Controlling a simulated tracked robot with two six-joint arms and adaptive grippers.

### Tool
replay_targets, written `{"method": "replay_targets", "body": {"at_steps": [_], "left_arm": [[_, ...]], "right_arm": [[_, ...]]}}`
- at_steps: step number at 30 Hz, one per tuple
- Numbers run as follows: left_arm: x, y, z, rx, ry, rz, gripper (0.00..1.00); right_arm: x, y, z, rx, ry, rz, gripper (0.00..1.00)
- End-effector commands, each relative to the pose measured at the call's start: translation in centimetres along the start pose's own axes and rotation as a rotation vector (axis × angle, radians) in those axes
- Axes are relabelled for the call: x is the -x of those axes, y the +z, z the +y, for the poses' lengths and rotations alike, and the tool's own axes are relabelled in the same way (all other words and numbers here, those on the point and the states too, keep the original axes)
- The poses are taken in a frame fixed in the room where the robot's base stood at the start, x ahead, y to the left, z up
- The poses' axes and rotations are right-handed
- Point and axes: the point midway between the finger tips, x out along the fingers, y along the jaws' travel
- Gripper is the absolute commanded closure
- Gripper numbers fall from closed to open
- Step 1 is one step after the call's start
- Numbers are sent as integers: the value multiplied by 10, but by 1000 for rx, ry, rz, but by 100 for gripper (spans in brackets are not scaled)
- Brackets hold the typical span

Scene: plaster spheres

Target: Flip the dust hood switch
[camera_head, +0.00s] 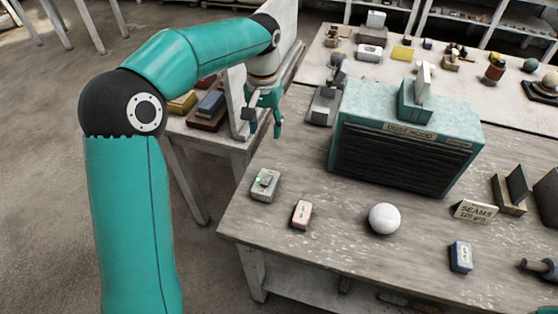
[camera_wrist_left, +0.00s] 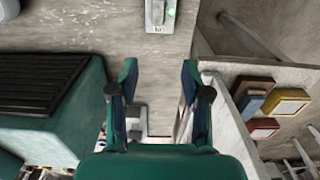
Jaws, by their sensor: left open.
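The teal dust hood (camera_head: 400,150), with a dark slatted front, stands farther right on the bench. My left gripper (camera_head: 263,122) is open and empty above the bench's left edge, behind the switch and apart from it. In the left wrist view its two fingers (camera_wrist_left: 159,75) are spread, with the switch beyond them. My right gripper is not in view.
A reddish block (camera_head: 302,214), a white sphere (camera_head: 385,219) and a blue block (camera_head: 461,257) lie on the front of the bench. A "SEAMS" card (camera_head: 475,211) stands at right. A side table (camera_head: 222,140) holds several coloured blocks. Bench around the switch is clear.

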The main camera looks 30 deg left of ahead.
Motion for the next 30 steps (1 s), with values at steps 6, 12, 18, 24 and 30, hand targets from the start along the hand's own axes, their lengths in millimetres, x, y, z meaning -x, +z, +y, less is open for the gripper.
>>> {"method": "replay_targets", "body": {"at_steps": [6, 12, 18, 24, 30], "left_arm": [[-21, -2, 6, -13, -2, -6, 52], [-60, -3, 9, -19, -2, -7, 52], [-104, -3, 12, -21, -2, -8, 52], [-141, -3, 11, -22, -1, -6, 52], [-162, -4, 11, -20, 0, -3, 52]], "right_arm": [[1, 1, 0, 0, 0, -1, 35], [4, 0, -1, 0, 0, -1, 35], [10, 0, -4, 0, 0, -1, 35], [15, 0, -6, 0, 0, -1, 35], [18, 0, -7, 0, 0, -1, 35]]}}
